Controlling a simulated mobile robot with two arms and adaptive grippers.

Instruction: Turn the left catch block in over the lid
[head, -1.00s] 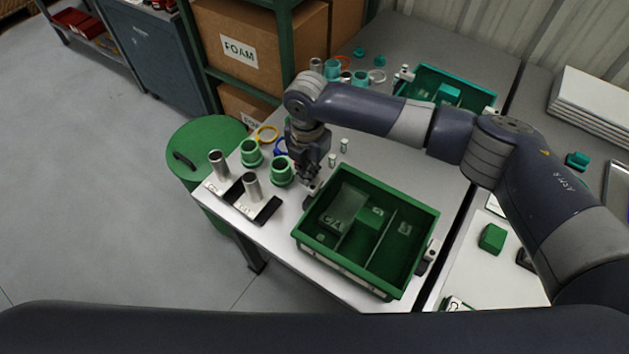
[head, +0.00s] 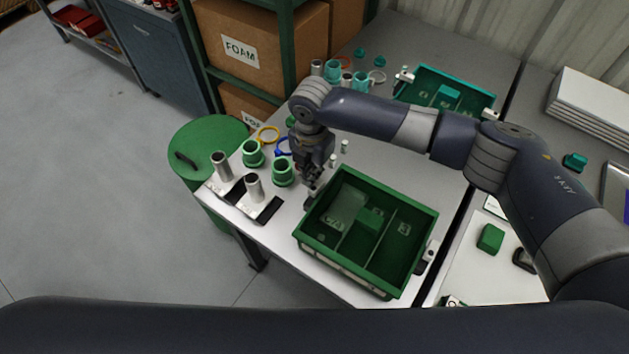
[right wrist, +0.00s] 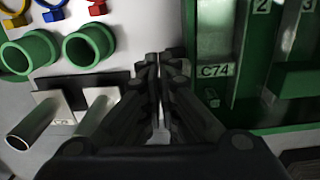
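The green compartment crate (head: 368,272) stands on the near table, with dividers inside and numbered labels. A pale panel that may be the lid (head: 345,208) shows in its left part; I cannot tell its edges. My right gripper (head: 312,190) points down just outside the crate's left wall. A dark catch block (head: 309,201) sits at that wall, mostly hidden by the gripper. In the right wrist view the gripper's fingers (right wrist: 158,62) are close together, with only a thin gap, beside the wall labelled C74 (right wrist: 215,71). A dark piece shows by the fingertips; contact is unclear. My left gripper is out of view.
Green cups (head: 283,173) and metal tubes on dark-and-white stands (head: 254,190) stand left of the gripper. Another catch (head: 428,256) is on the crate's right side. A teal crate (head: 465,85) stands behind. A green drum (head: 200,140) is beside the table.

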